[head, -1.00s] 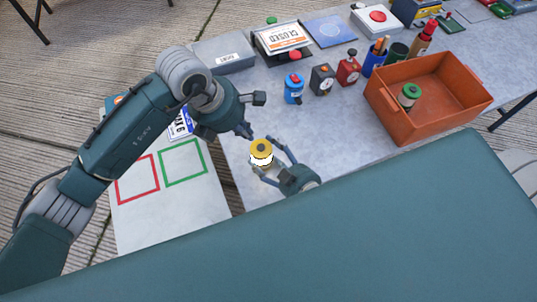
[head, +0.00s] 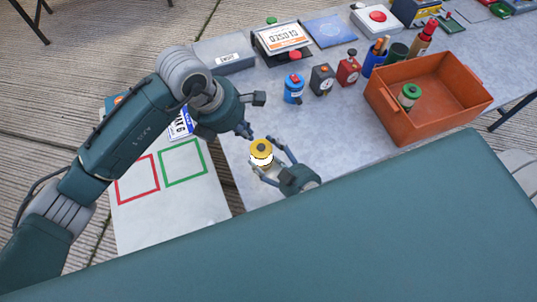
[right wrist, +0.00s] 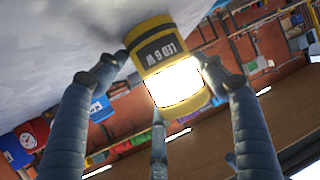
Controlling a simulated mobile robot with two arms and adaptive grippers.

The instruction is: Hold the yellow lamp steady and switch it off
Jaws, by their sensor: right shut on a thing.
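The yellow lamp (head: 261,147) has a dark-centred yellow top and a glowing white band below it in the head view. In the right wrist view the lamp (right wrist: 153,33) shows a dark label and a bright lit panel. My right gripper (head: 262,153) is shut on the lamp, with its fingers around the sides; the fingers (right wrist: 165,65) also show in the right wrist view. My left gripper (head: 249,133) is just above and left of the lamp in the picture, pointing down towards it. Whether its fingers are apart is too small to tell.
A blue (head: 293,90), a black (head: 322,80) and a red device (head: 348,70) stand behind the lamp. An orange bin (head: 430,116) with a green-topped item is at right. A board with red and green squares (head: 184,162) lies at left.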

